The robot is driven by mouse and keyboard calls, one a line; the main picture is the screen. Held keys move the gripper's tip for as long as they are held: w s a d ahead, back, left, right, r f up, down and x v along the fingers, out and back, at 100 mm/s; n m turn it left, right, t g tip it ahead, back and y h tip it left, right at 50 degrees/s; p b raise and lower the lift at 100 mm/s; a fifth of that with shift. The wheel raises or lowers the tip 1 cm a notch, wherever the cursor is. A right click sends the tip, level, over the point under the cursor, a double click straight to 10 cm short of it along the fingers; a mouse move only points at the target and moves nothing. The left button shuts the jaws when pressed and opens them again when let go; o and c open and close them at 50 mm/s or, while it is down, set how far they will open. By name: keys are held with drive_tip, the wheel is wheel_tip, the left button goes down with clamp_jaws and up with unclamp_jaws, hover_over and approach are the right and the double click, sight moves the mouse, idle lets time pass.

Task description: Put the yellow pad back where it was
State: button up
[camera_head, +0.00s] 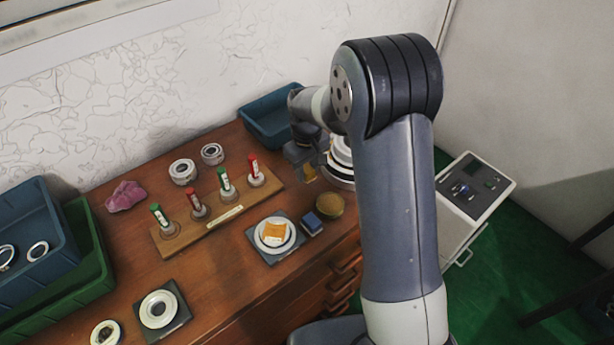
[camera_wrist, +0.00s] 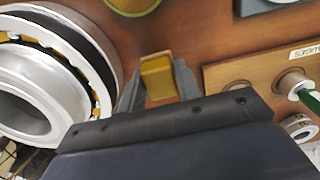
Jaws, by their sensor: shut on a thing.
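My gripper (camera_wrist: 158,82) is shut on the yellow pad (camera_wrist: 157,70), which shows between the two grey fingers in the wrist view. In the head view my gripper (camera_head: 306,168) is at the right part of the wooden table, between the rack's right end and a large stacked bearing (camera_head: 342,155); a bit of yellow shows at its tip. The same bearing is large at the left of the wrist view (camera_wrist: 30,110). I cannot tell whether the pad touches the table. My arm hides part of the table's right side.
A wooden rack (camera_head: 240,207) holds red and green plug gauges. An orange piece (camera_head: 274,234) lies on a ring on a dark plate. A blue block (camera_head: 312,223) and a round tan disc (camera_head: 329,205) are nearby. A blue bin (camera_head: 262,128) stands behind.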

sight(307, 178)
drive_tip(key=shift+f, duration=1.75)
drive_tip(key=shift+f, duration=0.15)
drive_tip(key=o, duration=0.9)
drive_tip(key=shift+o, duration=0.2)
wheel_tip(307, 178, up, 12)
drive_tip(key=shift+r, duration=0.2)
